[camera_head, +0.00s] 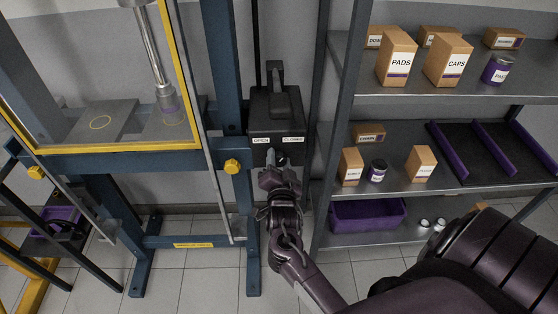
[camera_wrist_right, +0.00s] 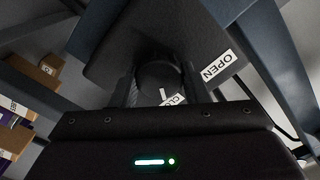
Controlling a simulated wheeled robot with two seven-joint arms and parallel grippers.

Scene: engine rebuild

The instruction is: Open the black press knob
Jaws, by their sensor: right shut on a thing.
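The black press knob (camera_wrist_right: 158,78) is a round dark knob on the front of a black box (camera_head: 277,118) on the blue press frame. An OPEN label (camera_wrist_right: 217,66) and a partly hidden closed label (camera_wrist_right: 172,101) are beside it. The knob's short white mark points towards the closed label in the right wrist view. My right gripper (camera_head: 279,166) is at the knob, with one finger on each side, shut on it. In the head view the knob is mostly hidden by the gripper. My left gripper is not in view.
The blue press frame (camera_head: 228,100) with a yellow guard stands left of the box. A metal shelf (camera_head: 390,97) with cardboard boxes and cans is close on the right. A purple bin (camera_head: 367,214) sits on its lower shelf. The tiled floor below is clear.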

